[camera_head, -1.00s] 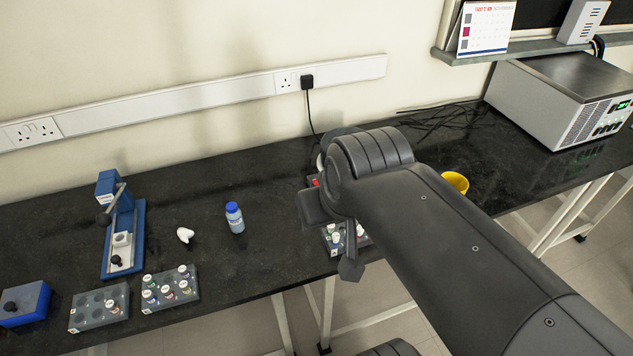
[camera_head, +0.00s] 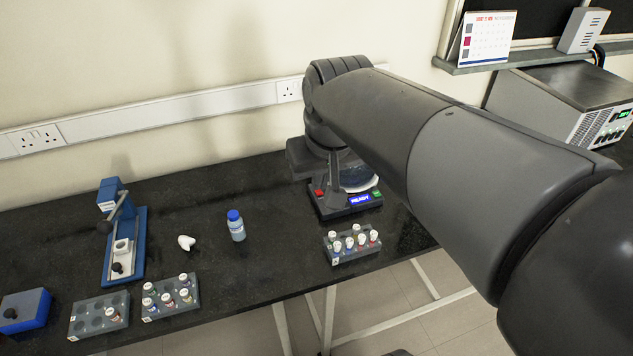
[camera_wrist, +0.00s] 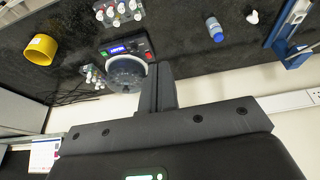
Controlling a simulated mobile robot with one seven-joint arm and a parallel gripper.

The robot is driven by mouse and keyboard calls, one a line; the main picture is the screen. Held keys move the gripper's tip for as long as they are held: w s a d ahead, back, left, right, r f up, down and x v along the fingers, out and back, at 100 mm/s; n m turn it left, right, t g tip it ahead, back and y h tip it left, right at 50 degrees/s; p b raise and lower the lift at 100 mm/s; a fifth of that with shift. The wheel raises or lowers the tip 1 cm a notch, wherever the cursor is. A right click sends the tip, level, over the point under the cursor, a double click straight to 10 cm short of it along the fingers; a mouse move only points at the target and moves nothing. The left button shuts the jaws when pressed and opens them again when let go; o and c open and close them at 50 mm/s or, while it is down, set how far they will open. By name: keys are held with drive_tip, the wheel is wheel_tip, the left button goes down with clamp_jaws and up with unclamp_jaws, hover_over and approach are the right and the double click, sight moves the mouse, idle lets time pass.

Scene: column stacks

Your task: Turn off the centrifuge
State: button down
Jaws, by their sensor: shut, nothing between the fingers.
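The centrifuge (camera_head: 330,210) is a dark unit at the back of the bench. Its lit blue display (camera_head: 361,199) reads READY, with a red button (camera_head: 319,192) left of it and a green button (camera_head: 377,194) right of it. My gripper (camera_head: 334,203) hangs at the front left of the centrifuge, fingers pointing down, hiding part of it. In the wrist view, upside down, my shut, empty fingers (camera_wrist: 168,66) are beside the round bowl (camera_wrist: 125,74), near the red button (camera_wrist: 148,56). I cannot tell whether they touch anything.
A vial rack (camera_head: 352,246) stands just in front of the centrifuge. A blue-capped bottle (camera_head: 236,226), white piece (camera_head: 186,242), blue press (camera_head: 122,240) and more racks (camera_head: 172,298) are to the left. A yellow cup (camera_wrist: 40,49) shows in the wrist view. Bench between bottle and centrifuge is clear.

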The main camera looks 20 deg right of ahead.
drive_tip(key=w+d+g, duration=0.1)
drive_tip(key=w+g, duration=0.1)
drive_tip(key=w, duration=0.6)
drive_tip(key=g, duration=0.5)
hover_over(318, 192)
drive_tip(key=w, duration=0.4)
wheel_tip(318, 192, down, 15)
drive_tip(key=shift+d+r, duration=0.1)
drive_tip(key=shift+r, duration=0.1)
drive_tip(key=x, duration=1.4)
drive_tip(key=shift+w+f, duration=0.1)
drive_tip(key=shift+w, duration=0.15)
